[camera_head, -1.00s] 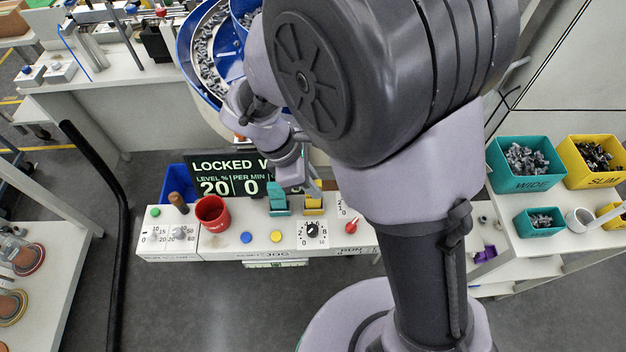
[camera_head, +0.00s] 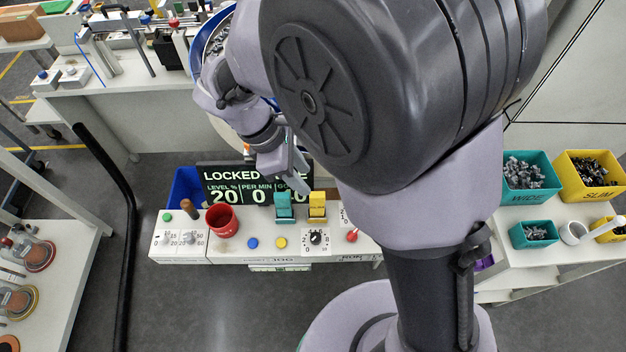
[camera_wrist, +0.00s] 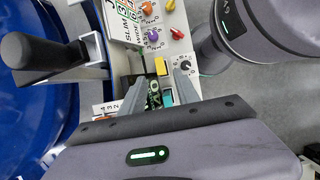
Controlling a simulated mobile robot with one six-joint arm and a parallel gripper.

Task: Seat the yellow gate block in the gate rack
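The yellow gate block (camera_head: 317,205) stands upright on the white control panel, beside a teal block (camera_head: 284,207). In the wrist view the yellow block (camera_wrist: 161,66) shows beyond the fingertips, between their lines, with the teal block (camera_wrist: 167,98) nearer. My gripper (camera_wrist: 160,80) has its two fingers spread with nothing held between them. In the head view my gripper (camera_head: 301,183) hangs above and behind the two blocks, in front of the display. The gate rack cannot be told apart clearly from the panel, so I cannot tell whether the yellow block is fully seated.
The panel (camera_head: 225,255) carries a red cup (camera_head: 222,220), buttons and a dial (camera_head: 316,238). A display (camera_head: 240,185) reading LOCKED stands behind. The blue bowl (camera_wrist: 40,120) fills the wrist view's left. Teal (camera_head: 530,180) and yellow bins (camera_head: 590,175) stand right.

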